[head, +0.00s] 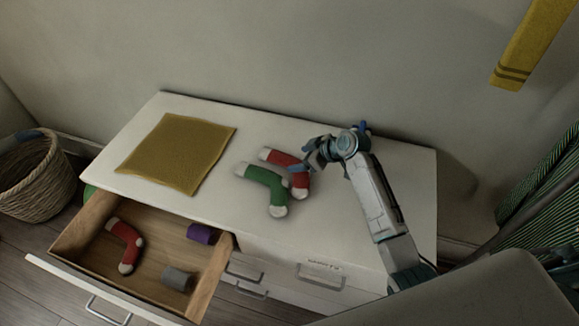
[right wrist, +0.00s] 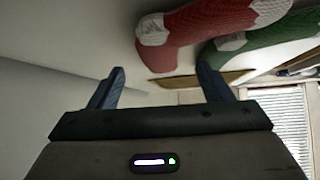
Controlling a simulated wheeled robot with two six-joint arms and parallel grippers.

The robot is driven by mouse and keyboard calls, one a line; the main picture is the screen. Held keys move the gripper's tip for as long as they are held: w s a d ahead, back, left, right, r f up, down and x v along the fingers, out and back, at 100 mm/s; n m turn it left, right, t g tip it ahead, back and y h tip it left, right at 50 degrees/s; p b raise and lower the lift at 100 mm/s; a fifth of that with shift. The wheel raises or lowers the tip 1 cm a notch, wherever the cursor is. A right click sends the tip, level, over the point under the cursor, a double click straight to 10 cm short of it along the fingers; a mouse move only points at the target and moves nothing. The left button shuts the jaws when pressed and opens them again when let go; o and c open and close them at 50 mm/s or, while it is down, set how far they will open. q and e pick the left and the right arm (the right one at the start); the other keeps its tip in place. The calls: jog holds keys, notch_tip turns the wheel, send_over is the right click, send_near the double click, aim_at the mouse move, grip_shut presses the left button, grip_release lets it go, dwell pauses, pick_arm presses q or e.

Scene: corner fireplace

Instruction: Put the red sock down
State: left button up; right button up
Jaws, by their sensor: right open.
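A red sock with white ends (head: 277,158) lies on the white dresser top, partly hidden behind my right gripper. It also shows in the right wrist view (right wrist: 185,48), ahead of and beyond the open jaws. A green sock with white ends (head: 262,184) lies right beside it, and it shows in the right wrist view (right wrist: 262,44). Another red sock (head: 127,240) lies in the open drawer. My right gripper (head: 300,178) is open and empty, close to the red sock on the dresser top. My left gripper is not in view.
A mustard cloth (head: 180,153) lies flat on the left of the dresser top (head: 340,262). The open drawer (head: 75,238) also holds a purple roll (head: 200,234) and a grey roll (head: 177,279). A wicker basket (head: 38,180) stands left on the floor. The dresser top's front right is clear.

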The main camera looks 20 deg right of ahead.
aim_at(290, 160)
jog(key=p+x, duration=0.1)
jog(key=x, duration=0.3)
jog(key=shift+f, duration=0.1)
jog(key=c, duration=1.1)
jog(key=shift+c, duration=0.2)
